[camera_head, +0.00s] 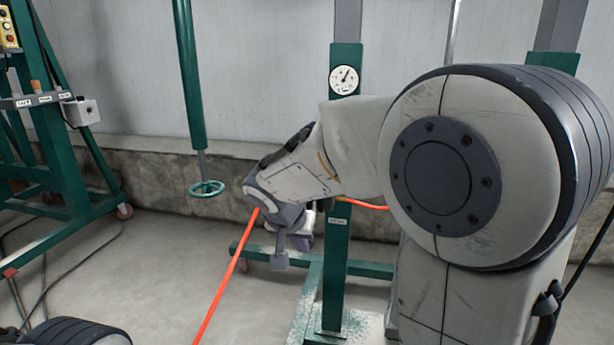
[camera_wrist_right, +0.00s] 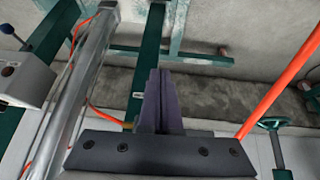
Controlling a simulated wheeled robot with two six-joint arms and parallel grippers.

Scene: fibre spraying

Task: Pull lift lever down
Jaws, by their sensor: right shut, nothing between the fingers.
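My right gripper (camera_head: 281,258) is shut and empty, hanging beside the green gauge post (camera_head: 337,250). Its closed dark fingers (camera_wrist_right: 160,100) fill the middle of the right wrist view. That view also shows a grey box (camera_wrist_right: 25,85) at the left edge with a dark ball knob (camera_wrist_right: 7,71) on it, apart from the fingers. A lever is hard to pick out in the head view. A small labelled panel (camera_head: 38,101) with a brown knob (camera_head: 37,87) sits on the left frame; I cannot tell which knob is the lift lever. My left gripper is out of view.
An orange hose (camera_head: 228,277) runs past my right gripper to the floor. A green handwheel (camera_head: 207,188) hangs left of it. A wheeled green frame (camera_head: 75,200) stands at the left. A round gauge (camera_head: 343,80) tops the post. Floor between is mostly clear.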

